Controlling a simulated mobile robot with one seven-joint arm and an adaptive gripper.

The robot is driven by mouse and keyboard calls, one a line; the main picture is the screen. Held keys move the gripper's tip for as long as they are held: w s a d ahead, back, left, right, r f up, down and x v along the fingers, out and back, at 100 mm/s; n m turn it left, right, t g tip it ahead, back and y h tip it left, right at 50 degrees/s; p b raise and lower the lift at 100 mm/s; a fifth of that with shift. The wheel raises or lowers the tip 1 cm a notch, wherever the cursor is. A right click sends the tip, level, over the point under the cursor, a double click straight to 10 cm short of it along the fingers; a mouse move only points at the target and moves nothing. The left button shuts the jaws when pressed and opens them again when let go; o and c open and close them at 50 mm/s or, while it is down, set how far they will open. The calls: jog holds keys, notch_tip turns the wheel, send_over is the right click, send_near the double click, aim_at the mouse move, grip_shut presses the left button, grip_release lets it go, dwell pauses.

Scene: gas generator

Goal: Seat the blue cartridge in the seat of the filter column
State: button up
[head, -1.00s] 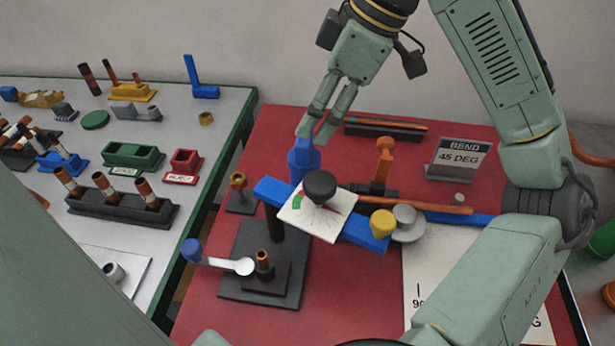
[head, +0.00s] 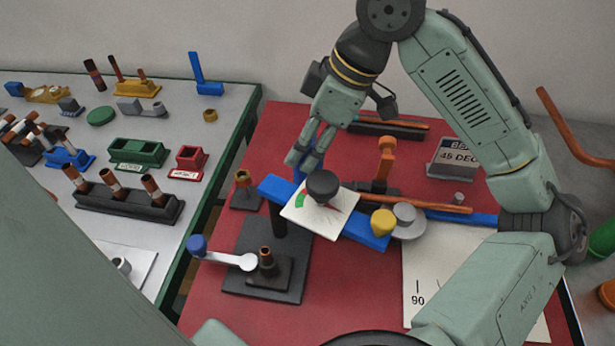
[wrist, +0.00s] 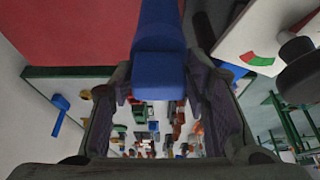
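The blue cartridge (wrist: 158,75) fills the upper middle of the wrist view, between my two fingers. In the head view only slivers of blue show at the fingers; the rest is hidden behind them and the blue crossbar. My gripper (head: 304,164) points down, tilted, just behind the crossbar's left part; in the wrist view (wrist: 158,95) its fingers lie along both sides of the cartridge. I cannot make out the filter column's seat for certain; whatever stands under the cartridge is hidden by the crossbar and dial plate.
The blue crossbar (head: 370,232) carries a white dial plate (head: 329,219) with a black knob, close in front of my gripper. A brass-topped black stand (head: 244,190) is at left, an orange upright (head: 386,157) at right. The left table (head: 228,98) holds several racks and bins.

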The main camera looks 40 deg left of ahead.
grip_shut()
jog(key=shift+r, duration=0.1)
dwell(0.4)
